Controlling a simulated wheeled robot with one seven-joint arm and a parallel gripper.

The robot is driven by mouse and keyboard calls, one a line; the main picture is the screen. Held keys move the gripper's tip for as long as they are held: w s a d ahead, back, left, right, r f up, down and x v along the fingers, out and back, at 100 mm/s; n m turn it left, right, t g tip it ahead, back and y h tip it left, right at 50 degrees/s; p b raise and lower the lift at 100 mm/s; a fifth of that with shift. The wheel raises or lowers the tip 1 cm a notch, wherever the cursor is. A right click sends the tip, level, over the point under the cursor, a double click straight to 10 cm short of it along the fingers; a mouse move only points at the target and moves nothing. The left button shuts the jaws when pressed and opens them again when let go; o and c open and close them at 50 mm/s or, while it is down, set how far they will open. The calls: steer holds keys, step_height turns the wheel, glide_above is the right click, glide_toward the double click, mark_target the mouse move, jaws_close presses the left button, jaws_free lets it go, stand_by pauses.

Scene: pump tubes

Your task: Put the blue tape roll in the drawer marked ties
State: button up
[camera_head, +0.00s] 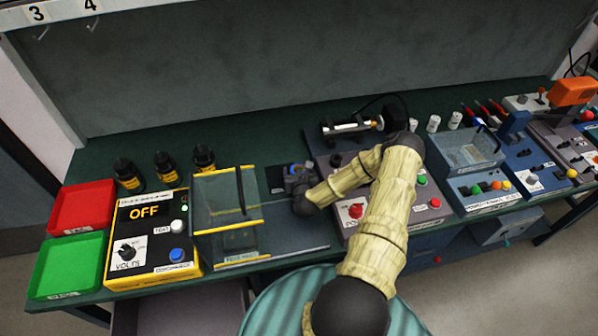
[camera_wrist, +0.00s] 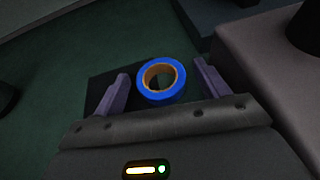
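The blue tape roll (camera_wrist: 163,97) lies flat on a dark square patch of the green bench in the wrist view. My gripper (camera_wrist: 162,88) is open, with one purple finger on each side of the roll. Small gaps show between the fingers and the roll, so it is not gripped. In the head view my gripper (camera_head: 296,176) is low over the bench, right of the clear box, and largely hides the roll. Under the bench, a grey drawer (camera_head: 150,312) appears pulled out at the lower left. I cannot read a ties mark on any drawer.
The clear yellow-edged box (camera_head: 227,215) stands just left of my gripper. A grey panel with a red button (camera_head: 355,211) is just right. A yellow-black OFF box (camera_head: 152,240), red tray (camera_head: 82,208) and green tray (camera_head: 68,264) fill the left end.

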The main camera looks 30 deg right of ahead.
steer(key=shift+r, duration=0.15)
steer(key=b+v, duration=0.1)
steer(key=v, duration=1.1)
steer(key=shift+b, duration=0.35)
